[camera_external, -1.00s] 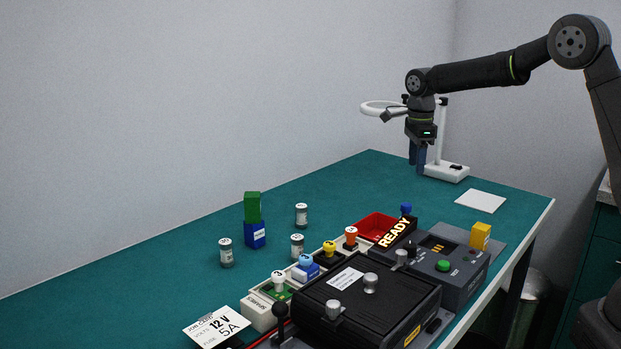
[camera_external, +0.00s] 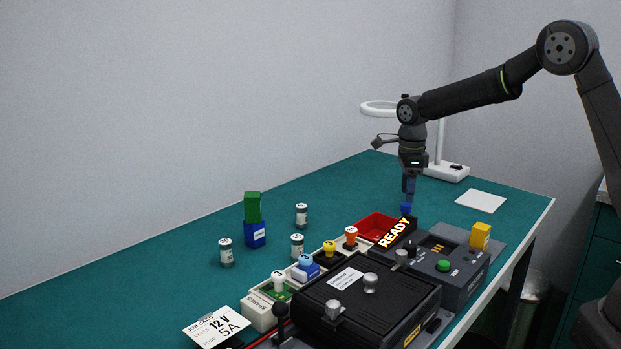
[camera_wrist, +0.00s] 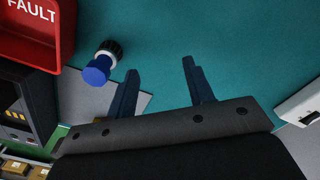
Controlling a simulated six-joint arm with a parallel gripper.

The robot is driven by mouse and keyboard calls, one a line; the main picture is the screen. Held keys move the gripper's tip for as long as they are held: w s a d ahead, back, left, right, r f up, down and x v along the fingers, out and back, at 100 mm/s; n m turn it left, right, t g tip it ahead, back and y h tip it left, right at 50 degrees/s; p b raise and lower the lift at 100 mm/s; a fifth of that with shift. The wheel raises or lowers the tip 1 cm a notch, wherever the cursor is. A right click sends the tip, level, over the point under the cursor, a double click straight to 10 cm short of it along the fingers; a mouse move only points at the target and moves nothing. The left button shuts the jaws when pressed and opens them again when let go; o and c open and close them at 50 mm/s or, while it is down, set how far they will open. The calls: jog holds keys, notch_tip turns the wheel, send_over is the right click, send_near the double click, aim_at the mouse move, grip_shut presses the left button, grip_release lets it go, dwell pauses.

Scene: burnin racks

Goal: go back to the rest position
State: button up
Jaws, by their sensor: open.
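My gripper (camera_external: 409,191) points down over the far right part of the green table (camera_external: 330,205), behind the black machine. In the wrist view my gripper (camera_wrist: 158,80) has its two fingers apart with only bare table between them. A small blue-capped piece (camera_wrist: 100,66) with a dark ring lies to the left of the fingers in the wrist view. It shows as a blue top (camera_external: 406,208) just below the fingers in the outside view. The gripper appears apart from it.
A red FAULT bin (camera_wrist: 32,30) stands left of the blue-capped piece. A ring lamp (camera_external: 447,172) stands behind my arm. Several jars and stacked green and blue blocks (camera_external: 253,208) stand left.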

jog(key=shift+s+a+f, duration=0.1)
jog(key=shift+a+f, duration=0.6)
jog(key=shift+f, duration=0.2)
jog(key=o, duration=1.1)
jog(key=shift+o, duration=0.2)
jog(key=shift+w+d+r, duration=0.2)
jog(key=shift+r, duration=0.05)
jog(key=r+n, duration=0.1)
jog(key=r+n+t, duration=0.1)
jog(key=shift+w+d+n, duration=0.2)
jog(key=shift+w+n, duration=0.1)
jog(key=shift+w, duration=0.1)
jog(key=s+a+r+n+y, duration=0.2)
jog(key=s+a+r+n, duration=0.75)
jog(key=s+n, duration=0.3)
jog(key=s+a+r+n+y, duration=0.2)
jog(key=s+a+r+n, duration=0.8)
jog(key=n, duration=0.3)
jog(key=s+x, duration=0.1)
jog(key=x, duration=1)
